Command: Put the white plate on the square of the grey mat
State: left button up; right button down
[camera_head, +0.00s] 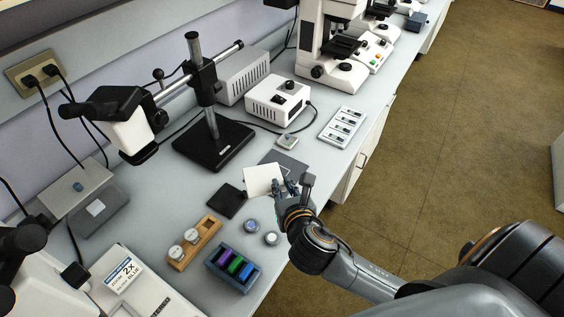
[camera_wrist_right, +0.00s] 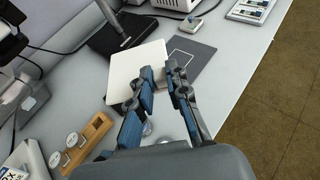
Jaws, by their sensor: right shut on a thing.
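The white plate (camera_head: 262,180) is a thin square held at its right edge by my right gripper (camera_head: 288,187). In the right wrist view the plate (camera_wrist_right: 134,68) reaches out to the left of the fingertips of my right gripper (camera_wrist_right: 163,74). The dark grey mat (camera_head: 288,164) lies on the bench just behind the plate. In the right wrist view the mat (camera_wrist_right: 198,60) shows a thin square outline, partly covered from view by the plate. The plate overlaps the mat's left side in the picture; its height above it is hard to tell. My left gripper is not in view.
A black pad (camera_head: 226,201), a wooden holder with two round pieces (camera_head: 193,243), two small round containers (camera_head: 261,233) and a blue rack (camera_head: 233,269) stand nearby. The stereo microscope's black base (camera_head: 213,146) is behind left. A slide tray (camera_head: 342,126) lies toward the right bench edge.

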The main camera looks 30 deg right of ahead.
jog(key=shift+h, duration=0.3)
jog(key=w+d+f, duration=0.2)
jog(key=w+f, duration=0.1)
jog(key=w+d+f, duration=0.3)
jog(key=w, duration=0.1)
jog(key=w+d+f, duration=0.3)
jog(key=f, duration=0.1)
jog(key=shift+w+d, duration=0.15)
jog(key=shift+w, duration=0.05)
jog(key=shift+w+d+f, duration=0.1)
jog(key=shift+w+f, duration=0.05)
jog(key=shift+f, duration=0.05)
notch_tip(320, 180, down, 3)
jog(key=shift+w+d+f+b, duration=0.15)
jog(key=shift+b, duration=0.2)
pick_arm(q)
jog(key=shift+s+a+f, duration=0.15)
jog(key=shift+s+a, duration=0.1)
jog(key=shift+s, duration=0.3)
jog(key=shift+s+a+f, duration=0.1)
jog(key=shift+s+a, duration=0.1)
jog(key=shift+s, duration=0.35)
pick_arm(e)
jog(key=shift+f, duration=0.1)
